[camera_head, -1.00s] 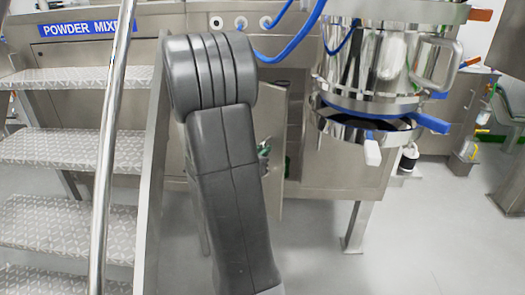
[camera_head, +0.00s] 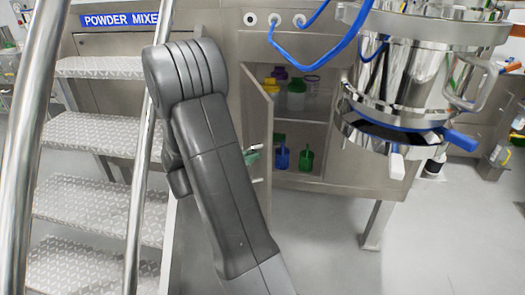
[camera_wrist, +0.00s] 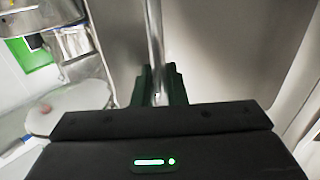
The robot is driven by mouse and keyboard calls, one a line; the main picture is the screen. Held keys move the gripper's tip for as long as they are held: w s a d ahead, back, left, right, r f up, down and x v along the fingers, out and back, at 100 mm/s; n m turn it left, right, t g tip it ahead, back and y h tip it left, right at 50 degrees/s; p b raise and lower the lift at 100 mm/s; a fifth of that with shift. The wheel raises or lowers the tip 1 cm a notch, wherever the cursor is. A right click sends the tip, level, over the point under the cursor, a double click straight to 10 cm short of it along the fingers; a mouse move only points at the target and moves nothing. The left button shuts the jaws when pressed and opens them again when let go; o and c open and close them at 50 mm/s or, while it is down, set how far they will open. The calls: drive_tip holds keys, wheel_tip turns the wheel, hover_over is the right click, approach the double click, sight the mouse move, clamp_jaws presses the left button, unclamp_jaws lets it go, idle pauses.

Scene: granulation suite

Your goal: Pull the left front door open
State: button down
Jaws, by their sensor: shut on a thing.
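The left front door (camera_head: 256,125) of the steel cabinet stands open, swung out toward me and seen nearly edge-on behind my arm. Its upright bar handle (camera_wrist: 154,40) runs down between my gripper's dark green fingers in the wrist view. My gripper (camera_wrist: 160,90) is shut on the handle. In the head view only a small green part of my gripper (camera_head: 251,157) shows past my forearm, at the door's outer face. The forearm hides part of the door.
Metal steps with handrails (camera_head: 140,150) stand close on the left. A steel vessel (camera_head: 415,80) with blue-handled clamps hangs at the right. The floor at lower right is clear.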

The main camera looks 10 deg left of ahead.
drive_tip(key=c, duration=1.5)
unclamp_jaws()
drive_tip(key=shift+c, duration=0.2)
